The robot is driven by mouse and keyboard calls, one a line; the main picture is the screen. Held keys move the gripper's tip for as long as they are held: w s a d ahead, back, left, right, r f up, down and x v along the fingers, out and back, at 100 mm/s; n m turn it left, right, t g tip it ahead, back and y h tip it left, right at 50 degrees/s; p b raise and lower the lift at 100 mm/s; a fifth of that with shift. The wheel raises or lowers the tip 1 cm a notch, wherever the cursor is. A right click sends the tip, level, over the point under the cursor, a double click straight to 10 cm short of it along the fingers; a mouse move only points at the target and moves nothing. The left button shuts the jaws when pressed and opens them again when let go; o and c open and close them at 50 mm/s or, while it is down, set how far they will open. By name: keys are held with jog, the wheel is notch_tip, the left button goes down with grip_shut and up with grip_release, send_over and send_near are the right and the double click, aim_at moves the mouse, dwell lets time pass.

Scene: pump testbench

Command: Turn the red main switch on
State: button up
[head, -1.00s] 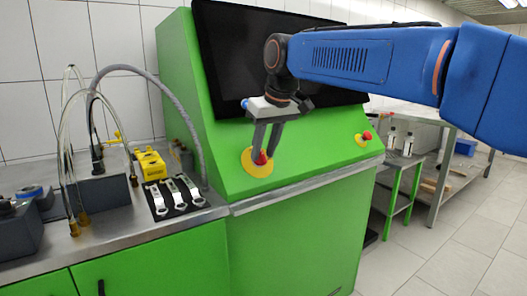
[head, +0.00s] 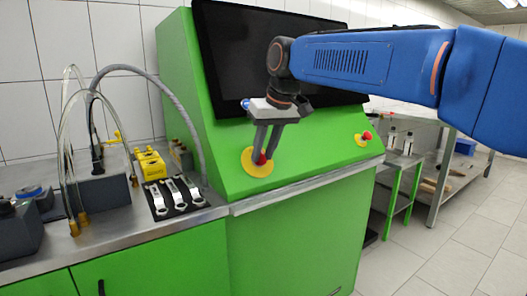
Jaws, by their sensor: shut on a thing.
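The red main switch (head: 260,159) sits on a round yellow plate (head: 250,168) on the sloped green panel of the cabinet (head: 318,158). My gripper (head: 264,155) comes down from above with its fingers at the switch. It is shut on the red switch knob, and the fingers hide part of it. The exact turn angle of the knob is too small to tell.
A dark screen (head: 235,65) stands behind and above the panel, close to my arm. A smaller red button (head: 366,136) on yellow is at the panel's right. Left are a steel bench with hoses, a yellow block (head: 150,164) and several silver clamps (head: 174,196).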

jog(key=m, duration=0.1)
jog(key=m+y, duration=0.1)
jog(key=m, duration=0.1)
jog(key=shift+w+d+g+y, duration=0.1)
jog(key=shift+d+g+y, duration=0.2)
jog(key=shift+y, duration=0.1)
jog(key=m+y, duration=0.1)
jog(key=m, duration=0.3)
jog(key=shift+d+f+y, duration=0.15)
jog(key=shift+y, duration=0.25)
jog(key=m+y, duration=0.1)
jog(key=m, duration=0.2)
jog(key=shift+d+f+m, duration=0.1)
jog(key=shift+m, duration=0.2)
jog(key=shift+d+f+m+t+y, duration=0.1)
jog(key=shift+m+t+y, duration=0.3)
jog(key=shift+m, duration=0.7)
jog(key=shift+f+m+t+y, duration=0.1)
jog(key=shift+m+t+y, duration=0.1)
jog(key=shift+m+y, duration=0.65)
jog(key=shift+c, duration=0.2)
jog(key=shift+m, duration=0.35)
jog(key=o, duration=0.7)
jog(key=shift+o, duration=0.2)
jog(key=shift+r, duration=0.1)
jog(key=v, duration=1.7)
jog(key=shift+s+r, duration=0.25)
jog(key=shift+r, duration=0.05)
